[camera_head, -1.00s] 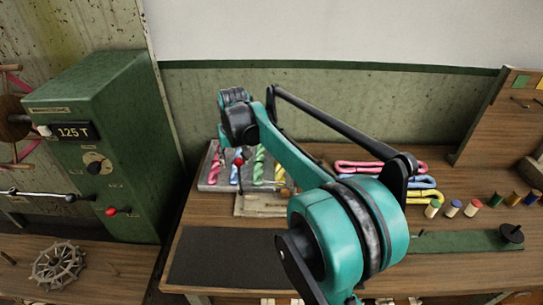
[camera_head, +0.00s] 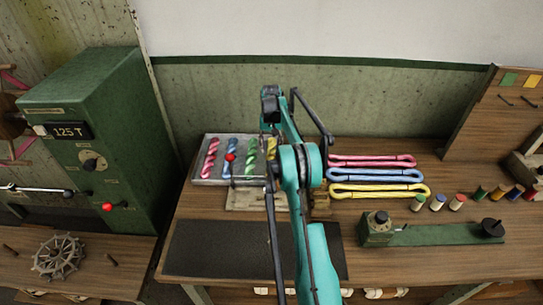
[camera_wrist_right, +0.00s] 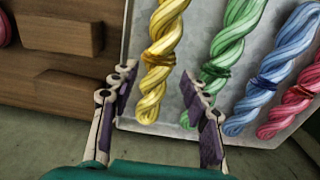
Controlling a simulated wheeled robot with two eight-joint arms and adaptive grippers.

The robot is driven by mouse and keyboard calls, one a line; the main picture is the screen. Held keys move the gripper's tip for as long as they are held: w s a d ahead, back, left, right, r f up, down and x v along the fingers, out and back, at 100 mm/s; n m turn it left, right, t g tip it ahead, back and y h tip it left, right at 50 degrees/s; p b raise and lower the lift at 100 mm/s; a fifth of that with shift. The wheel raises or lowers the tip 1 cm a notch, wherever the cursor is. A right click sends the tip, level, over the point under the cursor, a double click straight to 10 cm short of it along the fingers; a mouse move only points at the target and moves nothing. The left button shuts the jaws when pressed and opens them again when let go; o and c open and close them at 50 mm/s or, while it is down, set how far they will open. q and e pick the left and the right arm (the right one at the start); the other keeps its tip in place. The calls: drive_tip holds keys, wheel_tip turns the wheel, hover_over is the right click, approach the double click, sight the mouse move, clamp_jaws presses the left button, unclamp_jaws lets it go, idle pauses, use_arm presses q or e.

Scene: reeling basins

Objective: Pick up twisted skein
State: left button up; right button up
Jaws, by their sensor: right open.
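Twisted skeins in pink (camera_head: 209,157), blue (camera_head: 232,172), green (camera_head: 251,157) and yellow (camera_head: 271,150) lie side by side on a grey tray (camera_head: 200,181). The right wrist view shows the yellow skein (camera_wrist_right: 161,50), green skein (camera_wrist_right: 232,40), blue skein (camera_wrist_right: 270,78) and pink skein (camera_wrist_right: 298,103) close up. My right gripper (camera_wrist_right: 156,72) is open and empty; the lower yellow skein shows between its fingers. Its right finger partly overlaps the green skein's lower end. I cannot tell its height above them. In the head view my right arm hides the gripper. My left gripper is not in view.
Looped pink, blue (camera_head: 376,175) and yellow skeins lie right of my arm. A green winding device (camera_head: 430,236) and several small spools (camera_head: 438,202) stand further right. A dark mat (camera_head: 215,250) lies in front. A green machine (camera_head: 110,130) stands at left.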

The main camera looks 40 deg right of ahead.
wheel_tip(320, 180, down, 5)
drive_tip(key=shift+s+b, duration=0.1)
drive_tip(key=shift+b, duration=0.85)
drive_tip(key=shift+r, duration=0.15)
drive_tip(key=shift+c, duration=0.4)
drive_tip(key=c, duration=0.9)
drive_tip(key=shift+r, duration=0.1)
wheel_tip(320, 180, up, 4)
drive_tip(key=shift+r+p, duration=0.15)
drive_tip(key=shift+p, duration=0.85)
drive_tip(key=s+a+r+n+p, duration=0.2)
drive_tip(key=s+a+r+n, duration=0.1)
drive_tip(key=s+a+n, duration=0.4)
drive_tip(key=s+a+r+n+p, duration=0.3)
drive_tip(key=s+a+n, duration=0.4)
drive_tip(key=s+n, duration=0.2)
drive_tip(key=shift+s+a+n, duration=0.25)
drive_tip(key=shift+s+n, duration=0.15)
drive_tip(key=shift+n, duration=0.6)
